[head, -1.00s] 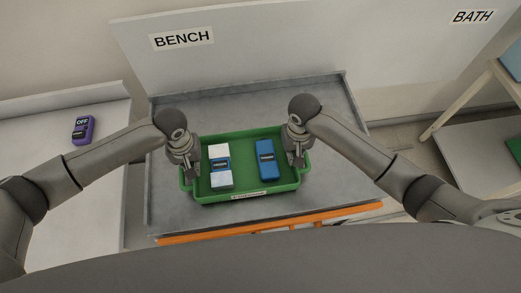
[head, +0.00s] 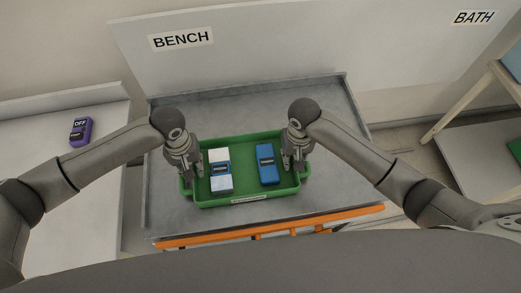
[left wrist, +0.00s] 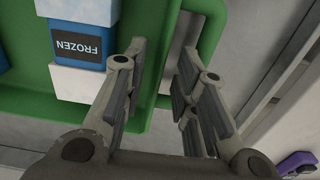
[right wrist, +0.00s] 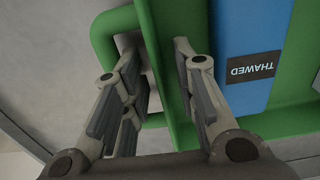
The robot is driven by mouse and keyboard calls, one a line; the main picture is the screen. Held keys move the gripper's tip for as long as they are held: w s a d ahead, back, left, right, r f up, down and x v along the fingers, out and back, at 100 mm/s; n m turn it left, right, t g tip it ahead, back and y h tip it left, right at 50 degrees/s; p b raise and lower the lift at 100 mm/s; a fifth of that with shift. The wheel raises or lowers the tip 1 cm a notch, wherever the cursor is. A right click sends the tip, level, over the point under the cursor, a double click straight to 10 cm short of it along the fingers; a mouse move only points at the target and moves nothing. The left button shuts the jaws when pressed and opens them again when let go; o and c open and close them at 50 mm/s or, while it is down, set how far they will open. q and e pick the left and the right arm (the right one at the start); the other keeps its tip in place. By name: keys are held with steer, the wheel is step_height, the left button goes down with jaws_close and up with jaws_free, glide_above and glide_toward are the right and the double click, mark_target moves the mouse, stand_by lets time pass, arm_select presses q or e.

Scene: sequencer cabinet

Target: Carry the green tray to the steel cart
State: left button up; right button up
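The green tray (head: 250,200) sits level over a grey steel top (head: 325,190) with an orange bar along its front, and appears to rest on it. In it lie a blue-and-white pack (head: 221,184), labelled FROZEN in the left wrist view (left wrist: 80,45), and a blue pack (head: 267,165), labelled THAWED in the right wrist view (right wrist: 250,65). My left gripper (head: 193,172) is at the tray's left handle, fingers apart around the rim there. My right gripper (head: 293,167) is at the right handle, fingers apart, with a visible gap beside the tray wall.
A white counter (head: 60,190) at left holds a purple device (head: 81,131) reading OFF. A white panel with a BENCH sign (head: 181,39) stands behind the steel top. A shelf rack (head: 470,100) is at right, near a BATH sign (head: 474,17). The steel top is bare around the tray.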

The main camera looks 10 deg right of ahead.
steer(key=shift+r, duration=0.3)
arm_select(q)
step_height(320, 180, up, 10)
arm_select(e)
step_height(320, 180, up, 11)
steer(key=shift+r, duration=0.2)
arm_select(q)
steer(key=shift+s, duration=0.15)
arm_select(e)
steer(key=shift+s+f, duration=0.1)
stand_by(0.4)
